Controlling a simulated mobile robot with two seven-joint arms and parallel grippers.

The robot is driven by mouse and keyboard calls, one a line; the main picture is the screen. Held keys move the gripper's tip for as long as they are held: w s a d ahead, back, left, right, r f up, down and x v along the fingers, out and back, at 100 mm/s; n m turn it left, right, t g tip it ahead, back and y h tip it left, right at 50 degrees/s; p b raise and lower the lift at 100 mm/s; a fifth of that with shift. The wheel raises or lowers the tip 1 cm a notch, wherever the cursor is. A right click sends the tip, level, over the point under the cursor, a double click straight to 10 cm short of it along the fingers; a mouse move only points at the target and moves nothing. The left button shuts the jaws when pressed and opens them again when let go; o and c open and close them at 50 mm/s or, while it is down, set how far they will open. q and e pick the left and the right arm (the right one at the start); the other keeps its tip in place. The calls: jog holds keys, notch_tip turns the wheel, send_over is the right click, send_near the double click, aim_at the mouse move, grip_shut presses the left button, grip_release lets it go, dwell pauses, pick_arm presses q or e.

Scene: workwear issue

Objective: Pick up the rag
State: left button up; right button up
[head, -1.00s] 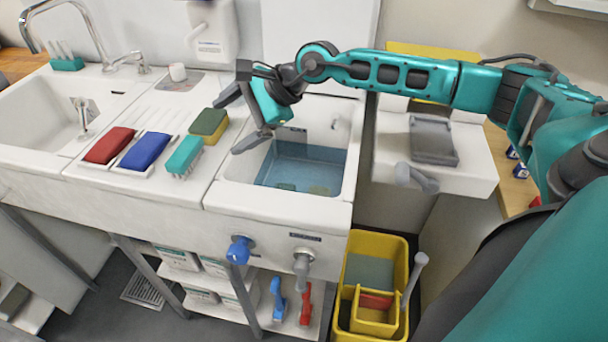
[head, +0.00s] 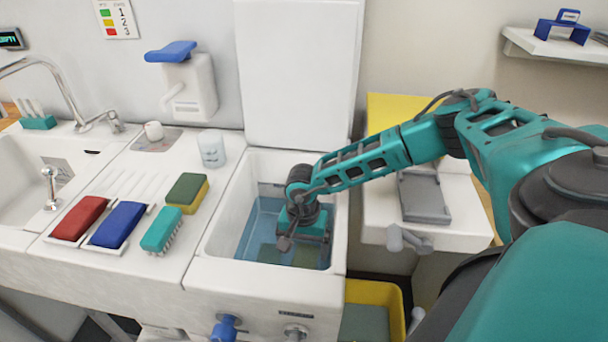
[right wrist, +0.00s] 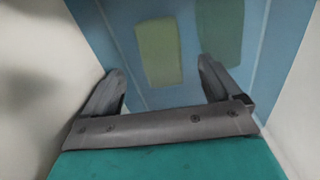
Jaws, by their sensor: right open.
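My right gripper (head: 296,238) is inside the white basin (head: 262,280), pointing down over the blue water (head: 254,228). In the right wrist view its jaws (right wrist: 162,72) are apart with nothing between the tips. A flat yellow-green rectangle (right wrist: 160,52) lies in the blue basin just beyond and between the fingertips. A darker green rectangle (right wrist: 220,30) lies to its right. Either may be the rag; I cannot tell which, or how deep they lie. In the head view my arm and gripper partly hide them. My left gripper is not in view.
A red pad (head: 80,217), a blue pad (head: 118,224), a teal brush (head: 161,230) and a green-yellow sponge (head: 187,192) lie on the drainer left of the basin. A white cup (head: 211,148) stands behind. The basin walls stand close around my gripper.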

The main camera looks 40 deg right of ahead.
aim_at(303, 264)
jog(key=shift+f, duration=2.85)
jog(key=c, duration=1.2)
